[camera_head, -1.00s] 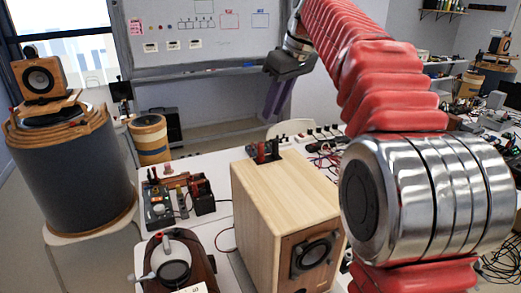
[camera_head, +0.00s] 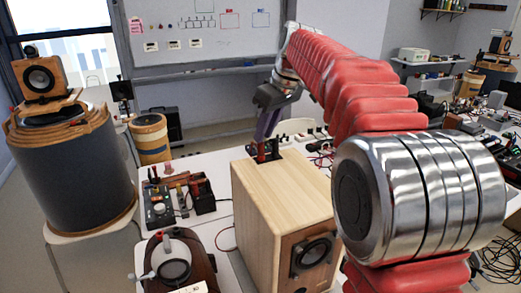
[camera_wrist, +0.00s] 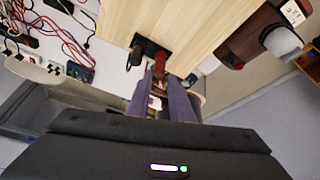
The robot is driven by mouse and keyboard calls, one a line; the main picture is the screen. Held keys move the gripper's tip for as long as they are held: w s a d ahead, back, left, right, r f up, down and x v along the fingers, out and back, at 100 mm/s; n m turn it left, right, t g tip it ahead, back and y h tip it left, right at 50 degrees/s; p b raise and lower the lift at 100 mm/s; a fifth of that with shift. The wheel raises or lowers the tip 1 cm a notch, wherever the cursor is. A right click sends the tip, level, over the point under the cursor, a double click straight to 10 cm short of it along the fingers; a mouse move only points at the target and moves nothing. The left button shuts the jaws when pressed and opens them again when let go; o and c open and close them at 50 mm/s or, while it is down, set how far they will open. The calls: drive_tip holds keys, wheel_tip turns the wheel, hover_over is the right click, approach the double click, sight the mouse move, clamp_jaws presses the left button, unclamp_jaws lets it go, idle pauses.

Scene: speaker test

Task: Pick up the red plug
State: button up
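The red plug (camera_wrist: 159,68) stands upright on the top of the wooden speaker box, near its back edge. A black plug (camera_wrist: 147,50) stands beside it. In the wrist view my gripper (camera_wrist: 160,84) has two purple fingers apart, with a gap between them. The red plug is at the fingertips, in line with the gap; I cannot tell whether a finger touches it. In the head view my gripper (camera_head: 263,139) points down just above the plugs. The red plug (camera_head: 261,154) is partly hidden there by the fingers.
The speaker box (camera_head: 262,190) stands on a white table. Left of it are a device with a knob (camera_head: 158,210), a black terminal block and a brown unit with a round white part (camera_head: 174,262). Red and black cables lie to the right and behind.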

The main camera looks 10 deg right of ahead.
sight(261, 150)
drive_tip(key=shift+x, duration=2.6)
drive_tip(key=shift+d, duration=0.15)
clamp_jaws()
